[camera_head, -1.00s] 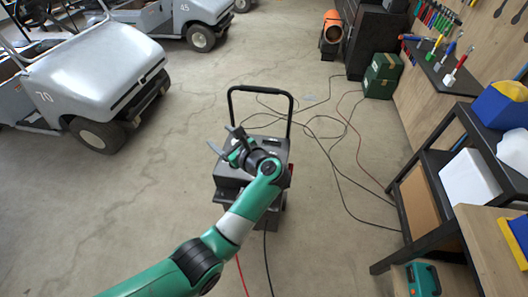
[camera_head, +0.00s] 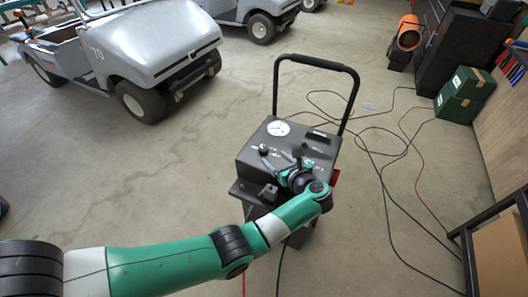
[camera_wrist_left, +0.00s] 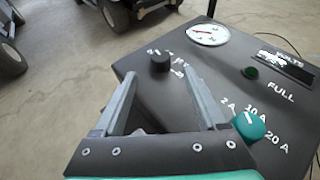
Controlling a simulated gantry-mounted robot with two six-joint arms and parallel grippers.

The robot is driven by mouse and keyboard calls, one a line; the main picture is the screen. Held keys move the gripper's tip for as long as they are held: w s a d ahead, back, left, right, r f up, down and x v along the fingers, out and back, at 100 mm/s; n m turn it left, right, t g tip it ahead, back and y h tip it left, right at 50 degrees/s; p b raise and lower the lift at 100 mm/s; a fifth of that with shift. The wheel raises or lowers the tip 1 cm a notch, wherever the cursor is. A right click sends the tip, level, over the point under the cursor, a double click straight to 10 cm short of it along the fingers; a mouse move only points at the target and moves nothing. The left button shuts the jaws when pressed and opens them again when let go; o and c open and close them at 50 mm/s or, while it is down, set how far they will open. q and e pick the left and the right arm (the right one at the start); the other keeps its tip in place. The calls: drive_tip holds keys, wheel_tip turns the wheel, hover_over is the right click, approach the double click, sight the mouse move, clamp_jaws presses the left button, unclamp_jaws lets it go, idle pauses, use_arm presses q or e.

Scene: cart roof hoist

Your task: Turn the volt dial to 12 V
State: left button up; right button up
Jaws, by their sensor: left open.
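The charger (camera_head: 250,153) is a dark box with a tall black handle. A black knob (camera_wrist_left: 160,62), which looks like the volt dial, stands on its top panel with white marks around it, too blurred to read; its pointer cannot be made out. It also shows in the head view (camera_head: 263,149). My left gripper (camera_wrist_left: 160,77) is open, its fingertips reaching toward either side of the knob in the wrist view; contact cannot be told. A teal knob (camera_wrist_left: 249,126) marked 2 A, 10 A and 20 A sits right of the right finger. My right gripper is not in view.
A round white gauge (camera_wrist_left: 208,34), a display labelled volts and a green lamp (camera_wrist_left: 250,72) by FULL are on the panel. Cables (camera_head: 385,150) lie on the floor at right. A grey cart (camera_head: 150,45) stands behind at left.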

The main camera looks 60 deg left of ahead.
sight(264, 149)
use_arm(q)
drive_tip(key=b+x, duration=0.4)
drive_tip(key=x, duration=0.5)
drive_tip(key=shift+f, duration=0.15)
drive_tip(key=shift+a, duration=0.6)
drive_tip(key=shift+c, duration=0.3)
clamp_jaws()
